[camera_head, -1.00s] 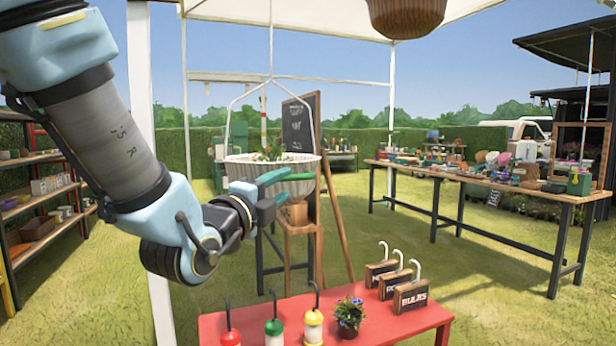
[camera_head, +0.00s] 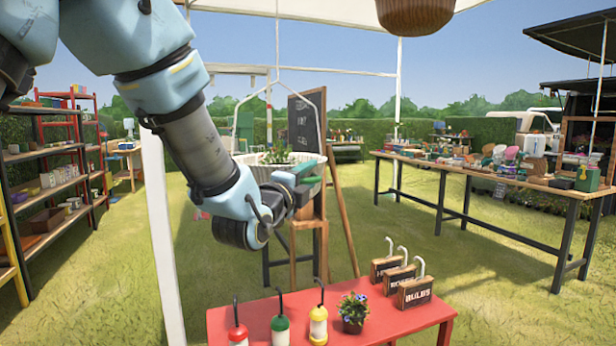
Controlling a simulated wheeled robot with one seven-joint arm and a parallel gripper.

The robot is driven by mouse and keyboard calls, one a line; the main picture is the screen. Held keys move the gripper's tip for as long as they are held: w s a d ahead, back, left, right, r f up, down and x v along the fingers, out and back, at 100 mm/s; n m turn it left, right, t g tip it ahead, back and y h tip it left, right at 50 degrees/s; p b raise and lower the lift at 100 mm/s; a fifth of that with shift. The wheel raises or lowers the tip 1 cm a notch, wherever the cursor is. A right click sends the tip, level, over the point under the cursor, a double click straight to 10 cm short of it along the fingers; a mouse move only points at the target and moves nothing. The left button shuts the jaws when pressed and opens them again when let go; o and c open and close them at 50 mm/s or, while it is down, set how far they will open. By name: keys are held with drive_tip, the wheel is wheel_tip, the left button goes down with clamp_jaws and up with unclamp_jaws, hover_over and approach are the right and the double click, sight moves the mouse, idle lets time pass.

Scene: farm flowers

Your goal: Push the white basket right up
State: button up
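The white basket (camera_head: 246,160) hangs from thin white wires in the middle of the camera_head view, with green plants and small pale flowers in it. My gripper (camera_head: 312,178) is at its lower right side, in front of it, and hides part of its wall. The fingers overlap the basket in the picture; whether they touch it I cannot tell. The teal fingers are seen nearly edge-on, so the gap between them is unclear. I see nothing held in them.
A red table (camera_head: 385,322) in front carries several bottles, a potted purple flower (camera_head: 353,312) and labelled wooden boxes (camera_head: 414,292). A chalkboard easel (camera_head: 303,125) stands behind the basket. A brown basket (camera_head: 415,14) hangs above. Shelves stand left; a long table (camera_head: 490,176) stands right.

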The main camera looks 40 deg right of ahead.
clamp_jaws()
drive_tip(key=shift+r, duration=0.15)
idle(1.0)
